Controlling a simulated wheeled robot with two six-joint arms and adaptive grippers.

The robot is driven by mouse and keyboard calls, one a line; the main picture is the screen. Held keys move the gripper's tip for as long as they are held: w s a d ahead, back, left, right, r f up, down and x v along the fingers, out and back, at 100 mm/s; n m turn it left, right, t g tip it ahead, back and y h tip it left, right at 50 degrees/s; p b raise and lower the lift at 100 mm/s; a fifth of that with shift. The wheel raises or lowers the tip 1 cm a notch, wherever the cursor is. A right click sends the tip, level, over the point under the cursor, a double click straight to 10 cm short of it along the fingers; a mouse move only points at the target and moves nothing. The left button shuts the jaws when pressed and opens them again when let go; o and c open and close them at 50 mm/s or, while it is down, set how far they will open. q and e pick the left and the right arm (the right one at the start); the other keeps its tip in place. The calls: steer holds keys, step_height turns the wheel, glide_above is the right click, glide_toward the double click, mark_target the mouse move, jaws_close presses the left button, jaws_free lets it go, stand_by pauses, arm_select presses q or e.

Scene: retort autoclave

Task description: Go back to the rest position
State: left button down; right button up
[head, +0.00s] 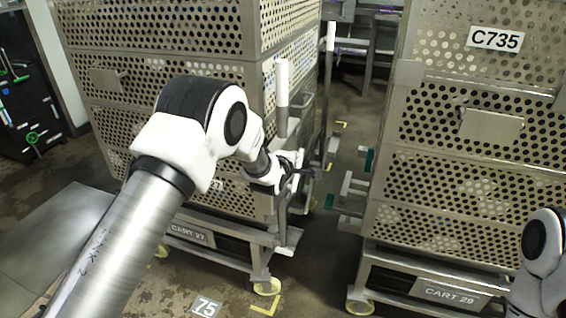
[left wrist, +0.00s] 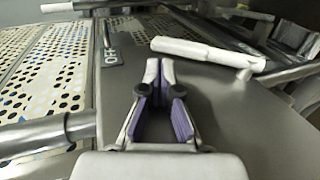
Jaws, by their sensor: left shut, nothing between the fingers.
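My left gripper (head: 298,172) is at the right side of the cart marked CART 27 (head: 190,234), close to its upright bar with a white grip (head: 281,82). In the left wrist view my left gripper (left wrist: 160,70) has its fingertips together with nothing between them, in front of a dark grey surface. A white handle (left wrist: 208,52) lies just beyond the fingertips there; I cannot tell whether they touch. My right arm (head: 540,260) shows only in part at the lower right of the head view, and its gripper is out of view.
A second cart marked CART 29 (head: 450,294) with a C735 label stands at the right. A narrow gap of floor (head: 335,150) lies between the carts. A dark panel with a green wheel (head: 33,137) is at the far left. A floor plate marked 75 (head: 206,307) lies in front.

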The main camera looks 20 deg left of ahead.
arm_select(q)
steer(key=s+r, duration=0.7)
steer(key=s, duration=0.1)
steer(key=s+a+f+m+g+p, duration=0.1)
steer(key=s+a+f+g+p, duration=0.2)
steer(key=s+f+g+p, duration=1.15)
steer(key=s+f+m+b, duration=0.1)
steer(key=s+f+m, duration=0.2)
steer(key=s, duration=0.7)
steer(key=s+f+m+b, duration=0.2)
steer(key=s+f+m, duration=0.1)
steer(key=s+m, duration=0.4)
steer(key=s+f+m+b, duration=0.1)
steer(key=s+m, duration=0.5)
steer(key=s, duration=0.8)
steer(key=shift+a+f, duration=0.35)
steer(key=shift+f, duration=0.55)
arm_select(e)
step_height(320, 180, up, 11)
steer(key=shift+f, duration=0.15)
arm_select(q)
steer(key=shift+t, duration=0.25)
